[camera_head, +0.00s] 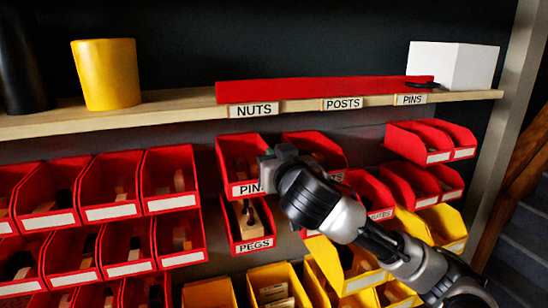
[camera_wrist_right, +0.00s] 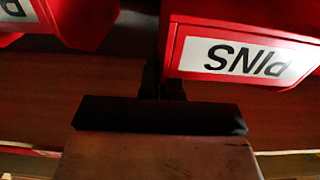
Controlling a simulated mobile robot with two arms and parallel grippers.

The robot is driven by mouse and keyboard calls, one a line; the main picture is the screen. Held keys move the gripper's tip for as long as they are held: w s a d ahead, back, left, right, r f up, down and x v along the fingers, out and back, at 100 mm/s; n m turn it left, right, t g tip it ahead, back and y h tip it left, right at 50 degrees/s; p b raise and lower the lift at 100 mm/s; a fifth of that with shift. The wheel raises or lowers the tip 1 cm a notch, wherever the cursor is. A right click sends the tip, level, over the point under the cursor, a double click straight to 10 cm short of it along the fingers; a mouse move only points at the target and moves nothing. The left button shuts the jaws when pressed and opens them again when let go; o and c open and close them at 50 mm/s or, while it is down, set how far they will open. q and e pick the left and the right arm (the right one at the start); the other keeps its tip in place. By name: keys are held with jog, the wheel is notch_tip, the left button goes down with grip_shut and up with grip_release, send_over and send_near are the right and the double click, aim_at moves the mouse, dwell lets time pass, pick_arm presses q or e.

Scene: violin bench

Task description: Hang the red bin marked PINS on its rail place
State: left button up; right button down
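The red bin marked PINS (camera_head: 238,160) is in the middle of the head view, directly above the red PEGS bin (camera_head: 250,228). My right gripper (camera_head: 270,168) is at its right-hand side wall, and part of the PINS label is covered. In the right wrist view the PINS bin (camera_wrist_right: 240,60) shows with its label upside down. There my dark fingers (camera_wrist_right: 163,85) are close together at the bin's wall and look shut on it. My left gripper is not in view.
The wooden shelf (camera_head: 180,108) holds a yellow cup (camera_head: 105,75), a dark cylinder (camera_head: 22,60) and a white box (camera_head: 455,65). Several red and yellow bins fill the wall below. A red bin (camera_head: 315,150) is close on the right of the PINS bin.

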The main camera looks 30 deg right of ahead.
jog(key=shift+v, duration=0.85)
dwell(0.6)
jog(key=b+v, duration=1.6)
jog(key=v, duration=0.1)
dwell(2.0)
jog(key=shift+w+d, duration=0.1)
